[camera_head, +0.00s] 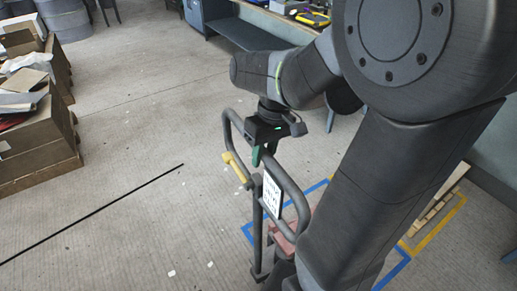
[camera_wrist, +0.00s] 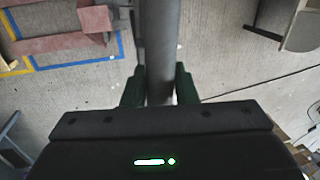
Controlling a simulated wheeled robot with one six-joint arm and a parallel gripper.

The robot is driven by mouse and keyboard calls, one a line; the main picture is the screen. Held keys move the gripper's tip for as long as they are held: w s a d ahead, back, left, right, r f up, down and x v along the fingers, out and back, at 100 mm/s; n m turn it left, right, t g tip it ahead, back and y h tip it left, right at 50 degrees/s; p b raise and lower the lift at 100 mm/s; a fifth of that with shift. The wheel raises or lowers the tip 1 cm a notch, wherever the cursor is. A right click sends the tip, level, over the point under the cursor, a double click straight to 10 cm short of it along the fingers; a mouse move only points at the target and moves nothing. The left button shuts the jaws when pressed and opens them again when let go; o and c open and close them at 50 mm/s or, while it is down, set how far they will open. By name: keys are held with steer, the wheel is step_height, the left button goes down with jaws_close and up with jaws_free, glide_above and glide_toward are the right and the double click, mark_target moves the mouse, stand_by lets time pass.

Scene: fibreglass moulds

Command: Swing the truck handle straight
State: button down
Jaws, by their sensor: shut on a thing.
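The truck handle (camera_head: 291,190) is a dark grey tubular loop with a white printed plate (camera_head: 272,193) and a yellow grip piece (camera_head: 236,168) on its left side. My gripper (camera_head: 262,156) is at the top of the loop, its green fingers on the bar. In the wrist view my gripper (camera_wrist: 160,88) has one green finger on each side of the grey bar (camera_wrist: 158,45) and is shut on it. The truck's reddish body (camera_head: 293,226) is below the handle, mostly hidden by my arm; a reddish part also shows in the wrist view (camera_wrist: 55,44).
Blue tape (camera_head: 247,232) and yellow tape (camera_head: 436,232) mark the floor around the truck. Stacked brown boxes (camera_head: 35,140) stand at the left. A workbench (camera_head: 270,22) is at the back. A black line (camera_head: 95,212) crosses the open floor on the left.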

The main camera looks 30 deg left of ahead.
steer(key=shift+s+d+f+n, duration=0.1)
steer(key=shift+s+d+n, duration=0.05)
steer(key=shift+d+n, duration=0.15)
steer(key=c, duration=1.1)
jaws_free()
steer(key=shift+d, duration=0.15)
steer(key=shift+r, duration=0.2)
steer(key=shift+r, duration=0.25)
steer(key=r, duration=0.3)
steer(key=w+r, duration=0.1)
steer(key=r, duration=0.3)
steer(key=w+r, duration=0.1)
steer(key=r, duration=0.3)
steer(key=shift+w+d, duration=0.15)
steer(key=shift+d, duration=0.15)
steer(key=f, duration=0.4)
steer(key=s+f, duration=0.1)
steer(key=f, duration=0.3)
steer(key=s+a+f, duration=0.1)
steer(key=f, duration=0.2)
steer(key=shift+s+f, duration=0.1)
steer(key=shift+f, duration=0.3)
steer(key=shift+w+a+r+m+y, duration=0.1)
steer(key=shift+w+a+m+y, duration=0.1)
steer(key=shift+a+m, duration=0.45)
steer(key=shift+w+a+m+y, duration=0.15)
steer(key=shift+a+m, duration=0.25)
steer(key=shift+m, duration=0.45)
